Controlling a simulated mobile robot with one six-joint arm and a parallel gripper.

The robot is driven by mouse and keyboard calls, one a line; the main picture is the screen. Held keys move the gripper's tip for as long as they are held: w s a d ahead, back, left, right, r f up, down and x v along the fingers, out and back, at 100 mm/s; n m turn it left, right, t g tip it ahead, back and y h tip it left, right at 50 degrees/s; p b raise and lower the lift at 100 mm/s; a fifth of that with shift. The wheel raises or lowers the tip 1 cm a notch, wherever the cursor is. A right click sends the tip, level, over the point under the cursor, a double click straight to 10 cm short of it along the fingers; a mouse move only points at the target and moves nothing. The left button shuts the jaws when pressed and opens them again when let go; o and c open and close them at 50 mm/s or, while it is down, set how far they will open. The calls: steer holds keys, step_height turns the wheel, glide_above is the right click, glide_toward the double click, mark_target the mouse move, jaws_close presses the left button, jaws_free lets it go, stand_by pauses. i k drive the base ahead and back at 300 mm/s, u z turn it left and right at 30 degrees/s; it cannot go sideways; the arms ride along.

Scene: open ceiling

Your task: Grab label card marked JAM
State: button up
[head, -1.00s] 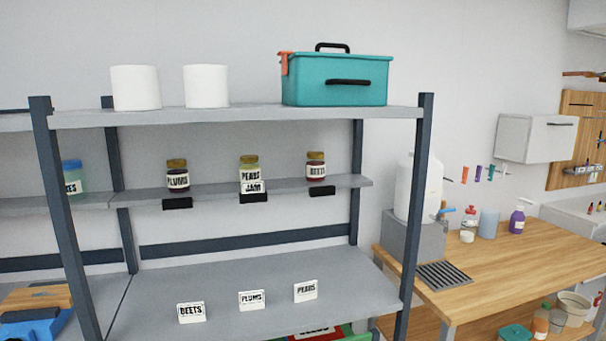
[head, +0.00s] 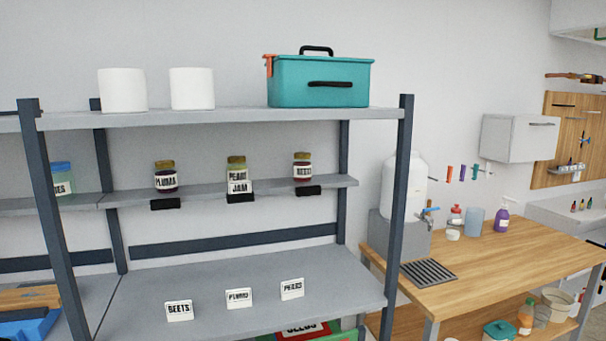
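The white label card marked JAM (head: 239,188) stands in the black holder (head: 240,198) on the front edge of the middle shelf. It is directly in front of the jar labelled PEARS (head: 236,166) and covers the jar's lower part. My gripper is not in view.
A plums jar (head: 165,177) and a beets jar (head: 302,167) stand behind empty black holders on the same shelf. Cards reading BEETS (head: 179,310), PLUMS (head: 239,298) and PEARS (head: 292,289) stand on the lower shelf. Dark posts (head: 397,200) flank the shelves. A wooden counter (head: 510,262) is at right.

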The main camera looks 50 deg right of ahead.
mark_target(235, 187)
steer(key=u, duration=0.15)
steer(key=k, duration=1.4)
steer(key=z, duration=1.2)
steer(key=i, duration=1)
steer(key=z, duration=0.05)
